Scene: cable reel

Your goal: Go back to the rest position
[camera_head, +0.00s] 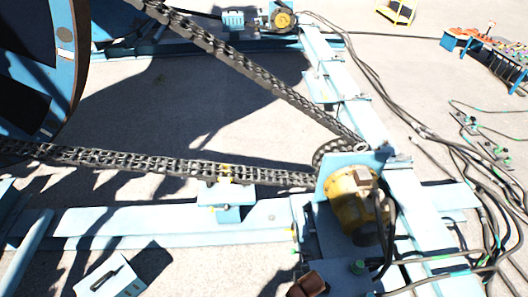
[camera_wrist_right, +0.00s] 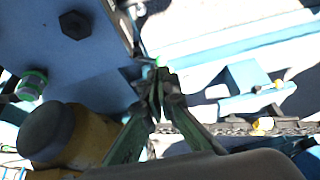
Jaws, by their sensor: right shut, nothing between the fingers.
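My right gripper (camera_wrist_right: 158,92) shows in the right wrist view with its greenish fingers together and nothing between them. Its tips appear in front of a blue plate (camera_wrist_right: 95,60) with a dark bolt head; I cannot tell whether they touch it. A yellow motor (camera_wrist_right: 80,140) with a dark round cap is at the left of that view. In the head view, the yellow motor (camera_head: 352,195) sits on the blue frame at the chain's near end. I cannot make out my right gripper clearly there. My left gripper is in neither view.
A heavy chain (camera_head: 250,172) runs from the large blue reel (camera_head: 72,70) to the motor's corner. Light-blue beams (camera_head: 160,222) frame the ground. Cables (camera_head: 440,130) lie along the right. A blue table (camera_head: 490,52) stands far right. A light-blue box (camera_head: 110,277) lies at lower left.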

